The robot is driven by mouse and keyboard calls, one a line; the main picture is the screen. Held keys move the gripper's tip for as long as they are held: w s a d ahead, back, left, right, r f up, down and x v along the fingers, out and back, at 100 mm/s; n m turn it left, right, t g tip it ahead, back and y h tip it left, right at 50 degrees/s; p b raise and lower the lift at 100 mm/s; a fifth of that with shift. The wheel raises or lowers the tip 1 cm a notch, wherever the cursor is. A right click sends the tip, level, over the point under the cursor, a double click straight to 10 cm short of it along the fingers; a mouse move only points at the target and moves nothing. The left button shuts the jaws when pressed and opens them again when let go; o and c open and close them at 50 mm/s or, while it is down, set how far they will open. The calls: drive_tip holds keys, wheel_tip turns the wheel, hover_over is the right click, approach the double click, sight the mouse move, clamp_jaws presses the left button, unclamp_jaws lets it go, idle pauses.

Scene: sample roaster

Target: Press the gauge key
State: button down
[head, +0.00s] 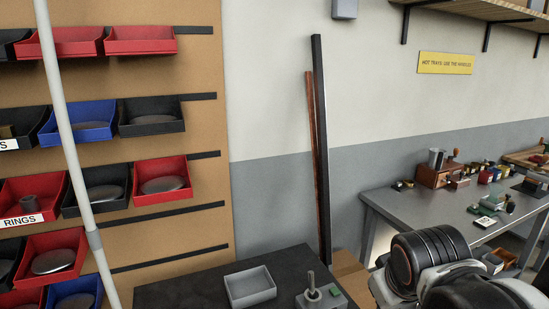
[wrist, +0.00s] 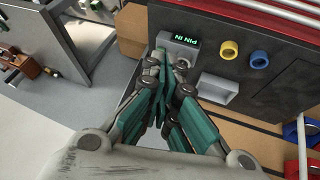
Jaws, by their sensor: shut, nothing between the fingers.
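The gauge (wrist: 180,43) is a small grey block on the dark bench, with a lit green display reading "PIN IN" in the wrist view. In the head view the gauge (head: 312,300) sits at the bottom edge, with an upright grey post and a green patch on top. My gripper (wrist: 162,84) is shut and empty, its fingertips just in front of the gauge in the wrist view. The fingers hide part of the gauge, and I cannot make out its key. I cannot tell whether the tips touch it. The fingertips do not show in the head view.
A shallow grey tray (wrist: 216,91) lies beside the gauge. Bins hang on the left board (head: 200,70). A cluttered grey table (head: 395,203) stands right.

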drive_tip(key=s+a+m+t+y, duration=0.1)
drive_tip(key=s+m, duration=0.2)
drive_tip(key=s, duration=0.3)
drive_tip(key=shift+s+f, duration=0.35)
drive_tip(key=shift+f, duration=0.05)
drive_tip(key=shift+a, duration=0.1)
